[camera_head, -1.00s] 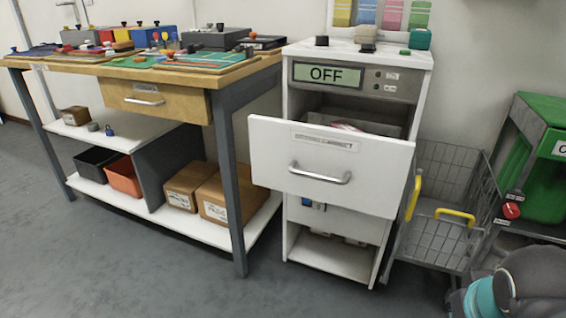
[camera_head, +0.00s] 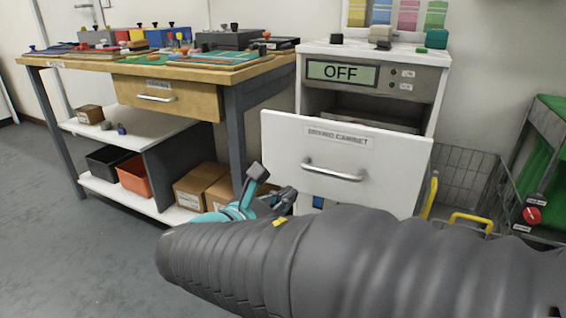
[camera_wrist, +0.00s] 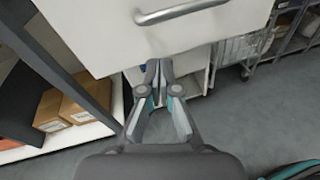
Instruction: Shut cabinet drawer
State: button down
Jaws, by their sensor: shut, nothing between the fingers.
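The white cabinet (camera_head: 314,104) shows a display reading OFF. Its drawer (camera_head: 290,142) stands open, with the front panel pulled well out from the body and a dark gap above it. The panel has a label and a metal handle (camera_head: 333,170), which also shows at the top of the wrist view (camera_wrist: 180,12). My gripper (camera_head: 270,188) is at the lower left of the drawer front, partly hidden by my arm. In the wrist view my gripper (camera_wrist: 160,66) is shut and empty, its tips by the panel's lower edge, below the handle. Contact cannot be told.
A workbench (camera_head: 236,78) with a wooden drawer stands left of the cabinet, its leg close to my gripper. Cardboard boxes (camera_head: 195,185) sit on its lower shelf. A wire basket (camera_head: 470,175) with yellow handles is at the right. Floor is clear at the left.

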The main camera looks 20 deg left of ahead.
aim_at(274, 157)
jog(key=s+a+n+t+y, duration=0.3)
jog(key=s+a+n, duration=0.1)
jog(key=a, duration=0.5)
jog(key=w, duration=0.4)
jog(key=w+b, duration=0.1)
jog(key=w, duration=0.4)
jog(key=w+d, duration=0.1)
jog(key=w, duration=0.4)
jog(key=shift+d+r, duration=0.1)
jog(key=shift+r, duration=0.25)
